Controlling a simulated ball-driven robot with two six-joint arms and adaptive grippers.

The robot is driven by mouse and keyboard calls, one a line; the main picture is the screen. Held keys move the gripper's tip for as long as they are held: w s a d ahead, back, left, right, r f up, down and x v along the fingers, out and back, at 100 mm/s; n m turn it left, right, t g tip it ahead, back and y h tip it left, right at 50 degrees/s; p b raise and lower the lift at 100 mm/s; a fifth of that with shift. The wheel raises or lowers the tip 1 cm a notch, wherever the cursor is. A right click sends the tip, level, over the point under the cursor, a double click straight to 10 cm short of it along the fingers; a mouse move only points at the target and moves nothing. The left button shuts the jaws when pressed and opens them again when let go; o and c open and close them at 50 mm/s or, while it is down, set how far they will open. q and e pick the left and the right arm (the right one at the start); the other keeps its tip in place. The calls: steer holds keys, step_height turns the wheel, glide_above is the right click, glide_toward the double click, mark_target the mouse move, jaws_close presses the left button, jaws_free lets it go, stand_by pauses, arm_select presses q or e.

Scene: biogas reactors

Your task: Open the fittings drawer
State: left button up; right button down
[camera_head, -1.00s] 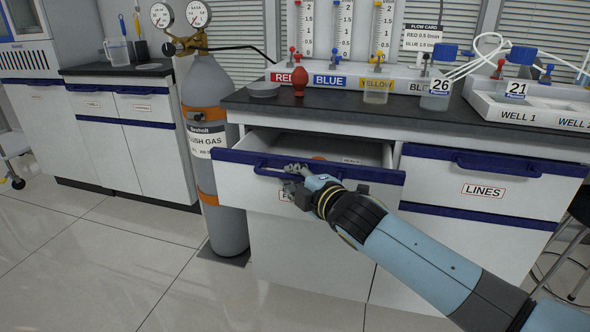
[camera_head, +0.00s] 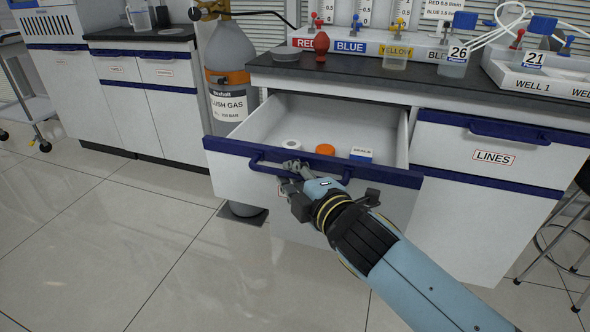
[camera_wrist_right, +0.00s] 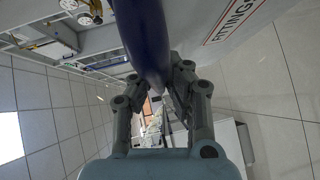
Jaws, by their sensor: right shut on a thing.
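The fittings drawer (camera_head: 232,181) stands pulled out from the bench, with its inside showing. It holds a white ring-shaped item (camera_head: 291,145), an orange round item (camera_head: 325,150) and a small white and blue box (camera_head: 361,154). My right gripper (camera_head: 290,170) is shut on the drawer's blue handle (camera_head: 258,164), at its left part. In the right wrist view, the handle (camera_wrist_right: 143,35) runs between the fingers of the gripper (camera_wrist_right: 160,100), and the FITTINGS label (camera_wrist_right: 232,18) shows on the drawer front. My left gripper is not in view.
The LINES drawer (camera_head: 491,156) to the right is shut. A grey gas cylinder (camera_head: 228,103) stands close to the open drawer's left side. The bench top (camera_head: 390,82) carries a red bulb (camera_head: 321,46) and bottles. The tiled floor (camera_head: 130,240) at the left is clear.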

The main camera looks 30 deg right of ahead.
steer(key=shift+r, duration=0.2)
steer(key=c, duration=1.3)
jaws_free()
steer(key=shift+f, duration=0.1)
steer(key=shift+c, duration=0.2)
steer(key=s+r, duration=0.1)
steer(key=s, duration=1.1)
steer(key=shift+a+r, duration=0.35)
steer(key=shift+a, duration=0.05)
steer(key=shift+w, duration=0.1)
